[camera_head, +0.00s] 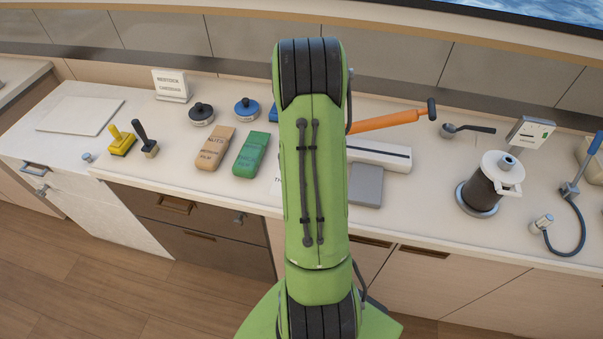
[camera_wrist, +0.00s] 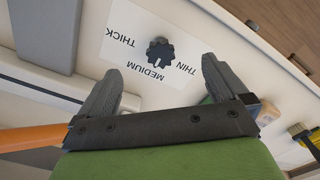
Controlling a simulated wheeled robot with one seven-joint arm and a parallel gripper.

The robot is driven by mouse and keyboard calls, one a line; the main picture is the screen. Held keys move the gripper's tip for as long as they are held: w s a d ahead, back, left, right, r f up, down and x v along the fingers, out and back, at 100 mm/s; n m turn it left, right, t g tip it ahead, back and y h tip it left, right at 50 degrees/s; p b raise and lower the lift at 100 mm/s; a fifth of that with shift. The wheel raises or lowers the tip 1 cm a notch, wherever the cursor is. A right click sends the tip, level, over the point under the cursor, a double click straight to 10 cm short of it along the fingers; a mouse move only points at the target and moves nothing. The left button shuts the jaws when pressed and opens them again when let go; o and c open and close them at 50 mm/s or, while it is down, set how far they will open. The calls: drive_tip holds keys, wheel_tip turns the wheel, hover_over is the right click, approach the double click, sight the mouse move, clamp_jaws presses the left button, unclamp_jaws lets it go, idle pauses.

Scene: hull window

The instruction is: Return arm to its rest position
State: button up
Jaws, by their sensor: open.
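My green arm stands up in the middle of the head view and reaches over the counter (camera_head: 225,205); my gripper is hidden behind it there. In the wrist view my gripper (camera_wrist: 160,90) shows two dark grey fingers, spread apart with nothing between them. Beyond the fingertips is a black knob (camera_wrist: 160,51) on a white card (camera_wrist: 125,35) marked THICK, MEDIUM and THIN. The gripper appears apart from the knob, but the exact gap is hard to tell.
Left are a green packet (camera_head: 250,154), a tan packet (camera_head: 215,149) and two brushes. A dark canister (camera_head: 483,190) stands far right.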

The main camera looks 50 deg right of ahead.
drive_tip(key=shift+r+p, duration=0.3)
drive_tip(key=shift+r, duration=0.55)
drive_tip(key=shift+f, duration=0.1)
drive_tip(key=w+a+r+n+t, duration=0.15)
drive_tip(key=w+a+r, duration=0.25)
drive_tip(key=a+r, duration=0.45)
drive_tip(key=s+a+r+n+t+h, duration=0.1)
drive_tip(key=s+a+r, duration=0.1)
drive_tip(key=a+r, duration=0.4)
drive_tip(key=s+a+r+n+t, duration=0.1)
drive_tip(key=s+a+r, duration=0.25)
drive_tip(key=a, duration=0.55)
drive_tip(key=s+a+r+n+t+y+b, duration=0.1)
drive_tip(key=s+a+r+n+t, duration=0.1)
drive_tip(key=s+a, duration=0.4)
drive_tip(key=shift+s+a, duration=0.35)
drive_tip(key=shift+s, duration=0.35)
